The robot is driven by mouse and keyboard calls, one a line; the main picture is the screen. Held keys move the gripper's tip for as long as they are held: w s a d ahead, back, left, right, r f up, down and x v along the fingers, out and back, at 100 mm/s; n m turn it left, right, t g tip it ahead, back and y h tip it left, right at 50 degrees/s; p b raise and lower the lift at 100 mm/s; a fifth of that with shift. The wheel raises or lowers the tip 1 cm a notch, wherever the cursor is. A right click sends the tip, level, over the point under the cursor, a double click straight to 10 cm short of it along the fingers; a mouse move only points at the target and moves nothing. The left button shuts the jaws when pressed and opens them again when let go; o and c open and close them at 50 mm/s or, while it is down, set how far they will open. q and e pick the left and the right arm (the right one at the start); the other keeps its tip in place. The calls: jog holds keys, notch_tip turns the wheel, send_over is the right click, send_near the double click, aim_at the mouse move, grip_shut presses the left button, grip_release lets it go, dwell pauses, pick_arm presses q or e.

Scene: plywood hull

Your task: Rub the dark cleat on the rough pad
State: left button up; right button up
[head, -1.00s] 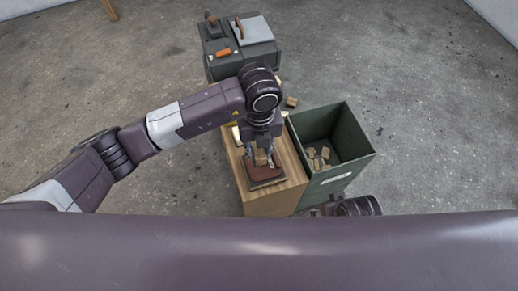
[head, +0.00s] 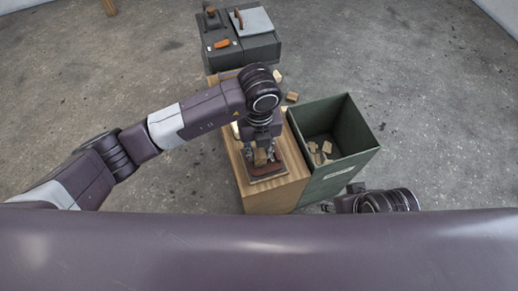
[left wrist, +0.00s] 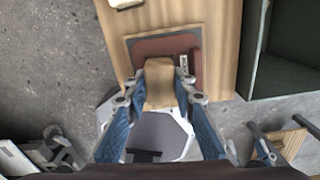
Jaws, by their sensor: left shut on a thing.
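A brown wooden cleat (left wrist: 158,84) is between the fingertips of my left gripper (left wrist: 160,92), which is shut on it. In the head view my left gripper (head: 264,154) points down over the rough pad (head: 267,171), a reddish-brown sheet on a dark-edged base. The pad also shows in the left wrist view (left wrist: 165,45), just beyond the cleat. The cleat's end is at the pad; whether it touches the surface I cannot tell. My right gripper (head: 347,198) shows only in small part at the lower right, and its jaws are unclear.
The pad sits on a wooden-topped stand (head: 290,178). A green open bin (head: 352,148) with several tan blocks stands close on its right. A dark cabinet (head: 240,48) stands behind, with loose blocks (head: 291,97) on the floor nearby. Open concrete floor lies around.

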pick_arm(q)
jog(key=shift+f+b, duration=0.3)
jog(key=shift+f, duration=0.1)
dwell(0.8)
